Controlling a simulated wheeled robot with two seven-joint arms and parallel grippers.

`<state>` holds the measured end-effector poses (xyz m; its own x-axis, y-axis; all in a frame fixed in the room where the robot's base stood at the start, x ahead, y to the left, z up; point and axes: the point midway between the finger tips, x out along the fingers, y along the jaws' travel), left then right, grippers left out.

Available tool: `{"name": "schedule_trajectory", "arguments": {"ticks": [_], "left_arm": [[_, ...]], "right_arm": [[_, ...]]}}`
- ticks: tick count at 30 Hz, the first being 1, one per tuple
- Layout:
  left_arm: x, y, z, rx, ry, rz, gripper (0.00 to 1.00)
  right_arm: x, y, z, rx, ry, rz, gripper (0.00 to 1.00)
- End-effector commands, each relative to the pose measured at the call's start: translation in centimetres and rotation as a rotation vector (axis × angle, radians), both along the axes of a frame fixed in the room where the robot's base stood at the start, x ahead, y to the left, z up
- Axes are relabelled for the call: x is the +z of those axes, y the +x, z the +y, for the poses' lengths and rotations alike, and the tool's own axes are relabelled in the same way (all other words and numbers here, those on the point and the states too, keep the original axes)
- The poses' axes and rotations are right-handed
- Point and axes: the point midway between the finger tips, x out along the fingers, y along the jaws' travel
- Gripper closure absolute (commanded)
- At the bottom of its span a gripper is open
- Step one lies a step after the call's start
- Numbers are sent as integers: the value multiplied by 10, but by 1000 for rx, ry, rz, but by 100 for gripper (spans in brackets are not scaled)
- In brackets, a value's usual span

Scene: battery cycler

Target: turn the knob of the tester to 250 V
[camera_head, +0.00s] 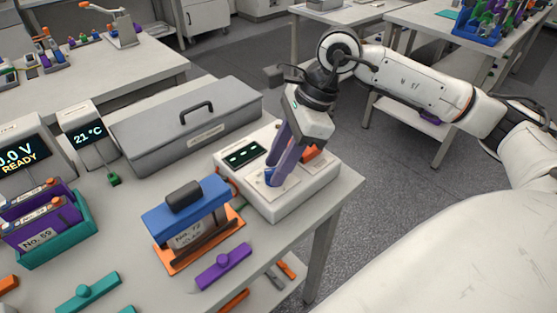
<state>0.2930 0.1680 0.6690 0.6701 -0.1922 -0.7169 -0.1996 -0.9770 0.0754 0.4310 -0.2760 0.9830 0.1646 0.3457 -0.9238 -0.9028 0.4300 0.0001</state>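The tester (305,188) is a white box near the right corner of the bench, with a dark display (244,155) on its top and an orange part at its right. A small blue piece that looks like its knob (268,174) shows at the fingertips, largely covered by them. My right gripper (277,178) points down onto the tester's top with its purple fingers at this knob. I cannot tell whether the fingers are closed on it or only around it. The knob's pointer and scale are not readable. My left gripper is out of view.
A blue-topped unit on an orange base (165,262) stands just left of the tester. A grey lidded case (185,135) lies behind. A teal crate (60,250) holds purple batteries at the left. A purple bar (223,266) lies near the front edge.

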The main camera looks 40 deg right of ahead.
Motion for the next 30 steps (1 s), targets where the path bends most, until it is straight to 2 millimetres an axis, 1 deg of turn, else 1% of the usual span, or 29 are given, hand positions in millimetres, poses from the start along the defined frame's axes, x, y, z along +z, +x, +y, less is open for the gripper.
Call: {"name": "schedule_trajectory", "arguments": {"ticks": [5, 11, 17, 22, 26, 30], "left_arm": [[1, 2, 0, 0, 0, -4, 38], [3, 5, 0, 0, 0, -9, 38], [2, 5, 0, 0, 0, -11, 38], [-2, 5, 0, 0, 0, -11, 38], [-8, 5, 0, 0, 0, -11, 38], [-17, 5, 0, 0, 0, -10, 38]], "right_arm": [[0, 0, 0, 0, 0, 0, 67], [0, 0, 0, -1, 0, 0, 99], [0, 0, 0, -5, 0, 0, 100], [-1, 0, 0, -40, -2, -1, 100], [-2, -1, 0, -101, -2, -3, 100], [-2, -2, 1, -200, -2, -4, 100]]}}
